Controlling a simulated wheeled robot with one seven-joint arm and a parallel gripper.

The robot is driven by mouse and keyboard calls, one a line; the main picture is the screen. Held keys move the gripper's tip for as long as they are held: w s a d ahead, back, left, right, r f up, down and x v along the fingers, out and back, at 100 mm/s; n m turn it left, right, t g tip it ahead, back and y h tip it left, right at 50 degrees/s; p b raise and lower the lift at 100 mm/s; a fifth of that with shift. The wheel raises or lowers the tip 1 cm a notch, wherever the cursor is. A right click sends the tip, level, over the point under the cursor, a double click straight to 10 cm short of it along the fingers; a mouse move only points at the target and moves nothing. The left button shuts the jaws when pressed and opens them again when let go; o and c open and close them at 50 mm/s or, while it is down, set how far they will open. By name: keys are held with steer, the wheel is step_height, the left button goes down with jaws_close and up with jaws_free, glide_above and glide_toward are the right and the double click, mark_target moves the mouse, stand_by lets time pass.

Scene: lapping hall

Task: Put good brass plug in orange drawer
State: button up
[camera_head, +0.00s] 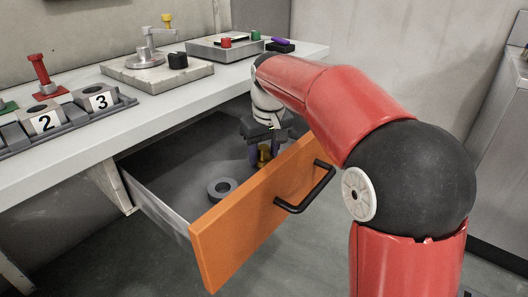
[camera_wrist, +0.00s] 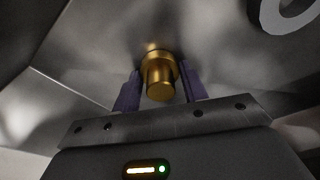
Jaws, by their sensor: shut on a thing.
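The orange drawer (camera_head: 245,222) is pulled open below the bench, with a black bar handle (camera_head: 305,190) on its front. My gripper (camera_head: 263,150) reaches down into the drawer near its right end. It is shut on a brass plug (camera_head: 264,155). In the wrist view the plug (camera_wrist: 160,75) is a stepped gold cylinder between the two purple fingers of my gripper (camera_wrist: 159,88). The grey drawer floor lies beyond it. I cannot tell whether the plug touches the floor.
A grey ring (camera_head: 222,188) lies on the drawer floor, left of the plug. The white bench top (camera_head: 130,122) above holds numbered blocks (camera_head: 97,101), a stand (camera_head: 150,60) on a stone plate, and a grey plate (camera_head: 225,49) with coloured pieces.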

mark_target(267, 162)
steer(key=o, duration=1.2)
steer(key=shift+f, duration=0.1)
steer(key=shift+o, duration=0.2)
step_height(267, 162, up, 12)
steer(key=s+p, duration=0.1)
steer(key=p, duration=0.1)
steer(key=shift+s+d+p, duration=0.3)
steer(key=shift+d+p, duration=0.1)
steer(key=shift+d, duration=0.05)
